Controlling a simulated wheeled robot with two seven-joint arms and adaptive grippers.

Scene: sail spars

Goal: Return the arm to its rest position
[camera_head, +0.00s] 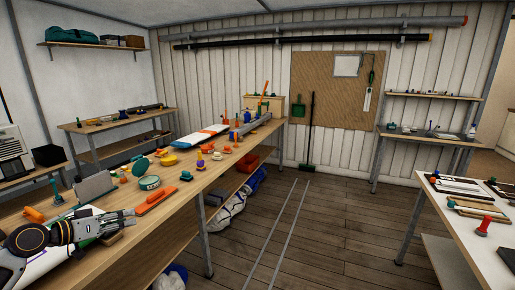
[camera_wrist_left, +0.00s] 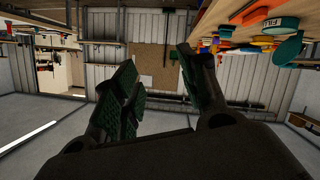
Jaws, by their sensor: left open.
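My left arm comes in from the lower left in the head view. My left gripper (camera_head: 128,217) is over the near part of the long wooden workbench (camera_head: 178,186), close to its front edge. In the left wrist view the fingers of this gripper (camera_wrist_left: 158,85) are spread apart, with dark green pads and nothing between them. That view looks across the room and appears upside down, with the bench and its items at the upper right. My right gripper does not show in either view.
An orange-handled tool (camera_head: 155,201) and a green round tin (camera_head: 148,183) lie on the bench just beyond the gripper. A grey plate-like block (camera_head: 95,186) stands behind it. The wooden floor (camera_head: 310,235) to the right is open. A white-topped table (camera_head: 480,225) stands at the right.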

